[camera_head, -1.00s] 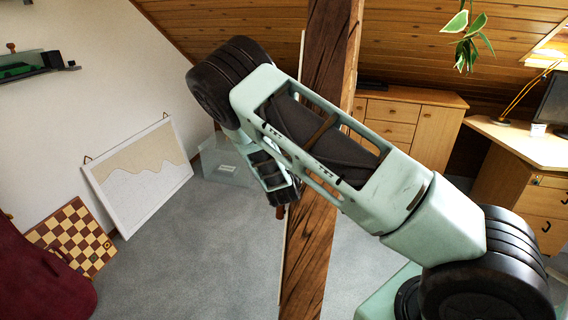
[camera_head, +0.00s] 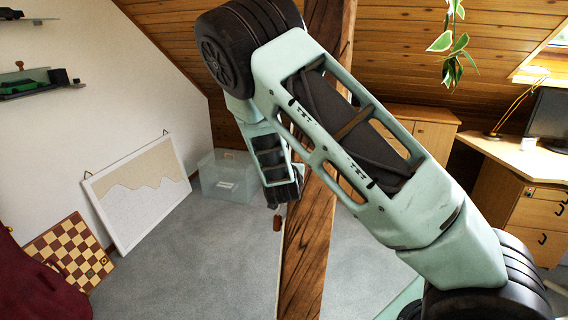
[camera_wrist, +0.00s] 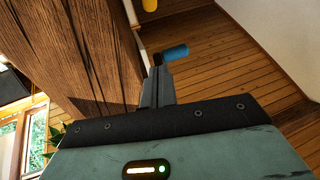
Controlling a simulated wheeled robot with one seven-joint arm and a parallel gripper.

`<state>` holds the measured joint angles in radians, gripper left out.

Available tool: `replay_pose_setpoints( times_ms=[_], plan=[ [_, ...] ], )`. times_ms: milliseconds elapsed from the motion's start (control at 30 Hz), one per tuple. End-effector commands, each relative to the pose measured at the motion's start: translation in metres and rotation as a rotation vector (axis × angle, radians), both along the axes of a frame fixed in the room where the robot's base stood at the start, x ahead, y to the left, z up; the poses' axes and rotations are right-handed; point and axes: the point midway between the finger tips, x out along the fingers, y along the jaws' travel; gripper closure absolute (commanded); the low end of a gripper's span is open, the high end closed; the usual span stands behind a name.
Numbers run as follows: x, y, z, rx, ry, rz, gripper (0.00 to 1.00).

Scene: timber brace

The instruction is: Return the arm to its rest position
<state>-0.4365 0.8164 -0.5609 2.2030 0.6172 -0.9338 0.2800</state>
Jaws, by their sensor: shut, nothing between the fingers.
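My gripper (camera_wrist: 158,88) shows in the wrist view with its narrow fingers together and nothing held between them. It is beside the dark-grained timber brace (camera_wrist: 75,50); I cannot tell the exact gap. In the head view the slanting brace (camera_head: 308,245) stands behind my arm, which is bent high with its end hanging down just left of the brace. The fingertips are hard to make out there. A blue cylinder (camera_wrist: 174,52) shows just past the fingertips in the wrist view, and a yellow one (camera_wrist: 149,5) at the top edge. A small reddish-brown peg (camera_head: 277,223) shows below my arm's end.
A clear box (camera_head: 226,178), a framed board (camera_head: 138,195) and a chessboard (camera_head: 72,255) stand along the left wall. A cabinet (camera_head: 432,137) and a desk (camera_head: 520,162) are on the right. A plant (camera_head: 452,45) hangs top right. The grey floor at lower left is open.

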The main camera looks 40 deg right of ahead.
Motion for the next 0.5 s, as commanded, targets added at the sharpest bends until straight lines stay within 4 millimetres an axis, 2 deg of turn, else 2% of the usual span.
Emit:
replay_pose_setpoints(
  times_ms=[200, 500],
  plan=[
    [-0.015, 0.009, 0.019, 0.001, -0.001, 0.001, 1.00],
    [-0.020, 0.011, 0.026, 0.000, 0.001, 0.000, 1.00]
  ],
)
